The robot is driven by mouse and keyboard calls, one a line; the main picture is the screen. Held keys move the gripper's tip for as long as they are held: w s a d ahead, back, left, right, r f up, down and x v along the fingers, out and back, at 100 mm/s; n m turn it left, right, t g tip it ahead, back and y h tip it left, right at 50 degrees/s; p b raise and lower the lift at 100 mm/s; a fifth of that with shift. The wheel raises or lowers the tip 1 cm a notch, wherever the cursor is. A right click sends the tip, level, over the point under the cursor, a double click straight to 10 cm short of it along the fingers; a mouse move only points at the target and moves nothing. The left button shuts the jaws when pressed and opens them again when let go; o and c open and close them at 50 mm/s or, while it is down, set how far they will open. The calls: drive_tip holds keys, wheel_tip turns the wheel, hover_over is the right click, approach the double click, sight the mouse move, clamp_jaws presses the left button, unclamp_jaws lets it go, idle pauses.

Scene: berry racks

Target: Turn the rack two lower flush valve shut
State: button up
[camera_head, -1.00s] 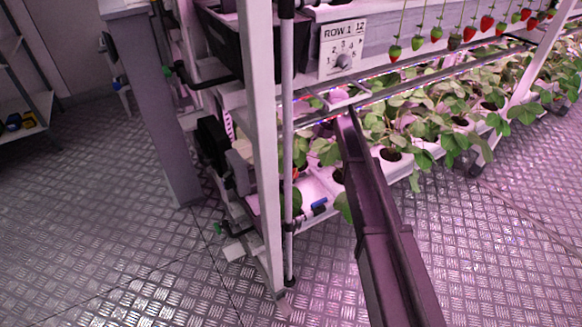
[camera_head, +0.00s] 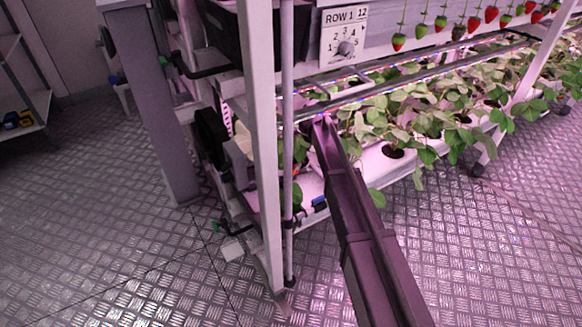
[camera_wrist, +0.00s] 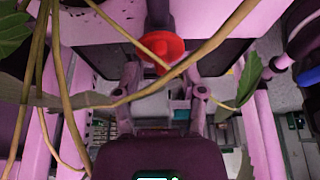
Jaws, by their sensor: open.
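In the wrist view my gripper (camera_wrist: 164,85) is open, with its two fingers apart and nothing seen held between them. A round red part (camera_wrist: 162,48) on a dark stem shows just above the fingertips, partly crossed by brown plant stems; I cannot tell whether it is the lower flush valve's handle or whether a finger touches it. In the head view my arm reaches into the lower plant level of the rack, and my gripper is hidden there. A blue handle (camera_head: 319,203) shows low by the rack's end, and a green one (camera_head: 215,226) near the floor.
Brown stems (camera_wrist: 90,100) and leaves cross close to the wrist camera. The rack's white upright (camera_head: 262,150) and a grey pole (camera_head: 288,120) stand left of my arm. Metal floor (camera_head: 120,260) at left is open.

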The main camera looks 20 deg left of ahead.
drive_tip(key=shift+s+a+f, duration=0.1)
drive_tip(key=shift+a+f, duration=0.05)
drive_tip(key=shift+f, duration=0.3)
